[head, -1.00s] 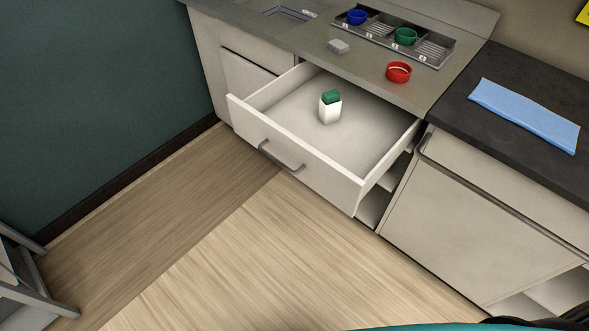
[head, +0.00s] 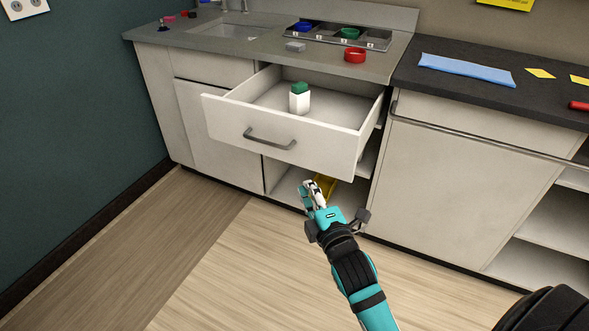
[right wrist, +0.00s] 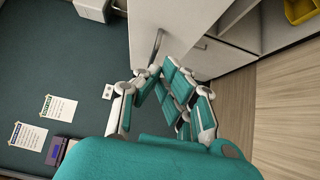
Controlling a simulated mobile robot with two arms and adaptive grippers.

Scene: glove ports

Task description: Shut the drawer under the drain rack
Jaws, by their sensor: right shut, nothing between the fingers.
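The drawer (head: 232,121) under the drain rack (head: 376,40) is pulled well out from the counter. It has a white front with a grey bar handle (head: 270,139). A white bottle with a green cap (head: 299,98) stands upright inside it. My right gripper (head: 311,188) is shut and empty, in front of the cabinet and lower than the drawer front, to the right of the handle in the picture. In the right wrist view the gripper (right wrist: 163,76) shows with the handle (right wrist: 157,44) beyond its fingers, apart from them. My left gripper is not in view.
A yellow bin (head: 325,186) sits in the open cupboard below the drawer, partly behind my gripper. A red bowl (head: 355,55) and a grey block (head: 295,47) are on the counter. A blue cloth (head: 466,70) lies on the dark worktop. The floor at left is clear.

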